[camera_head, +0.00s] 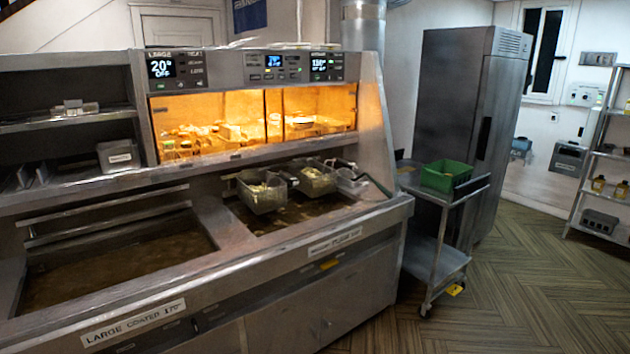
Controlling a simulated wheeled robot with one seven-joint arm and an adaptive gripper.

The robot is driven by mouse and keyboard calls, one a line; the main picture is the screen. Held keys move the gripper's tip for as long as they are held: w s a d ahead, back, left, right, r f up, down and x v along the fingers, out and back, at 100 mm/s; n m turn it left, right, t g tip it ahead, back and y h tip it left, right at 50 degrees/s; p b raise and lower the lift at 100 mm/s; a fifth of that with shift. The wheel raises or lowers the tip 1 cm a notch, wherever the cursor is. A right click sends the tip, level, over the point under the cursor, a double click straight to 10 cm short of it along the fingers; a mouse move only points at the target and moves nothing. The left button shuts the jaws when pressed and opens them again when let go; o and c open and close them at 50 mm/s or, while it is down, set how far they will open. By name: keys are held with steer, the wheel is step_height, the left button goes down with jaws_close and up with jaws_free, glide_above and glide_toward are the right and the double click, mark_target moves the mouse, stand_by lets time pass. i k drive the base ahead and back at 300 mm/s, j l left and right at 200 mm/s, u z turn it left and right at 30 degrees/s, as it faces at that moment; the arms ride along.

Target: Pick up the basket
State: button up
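The left basket (262,193) holds pale food and sits nearest the front. A second basket (316,180) hangs beside it to the right, also with pale food inside. A third, paler container or basket (352,183) sits at the far right end of the vat; its kind is hard to tell. Dark handles run back from the baskets. My gripper is not in view.
The steel range (300,255) has an open left vat (110,268) of brown oil. A lit warming cabinet (250,120) is above. A wheeled cart (437,250) with a green bin (446,176) stands right of the range. A tall fridge (460,120) is behind. The floor at right is clear.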

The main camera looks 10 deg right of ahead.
mark_target(316, 179)
steer(key=i+l+u, duration=0.25)
steer(key=i+l, duration=0.2)
steer(key=i+l+u, duration=0.2)
steer(key=i+l, duration=0.4)
steer(key=i+l+u, duration=0.25)
steer(key=i+l, duration=0.2)
steer(key=l, duration=0.2)
steer(key=i+l+u, duration=0.65)
steer(key=l, duration=0.15)
steer(key=i+u, duration=0.1)
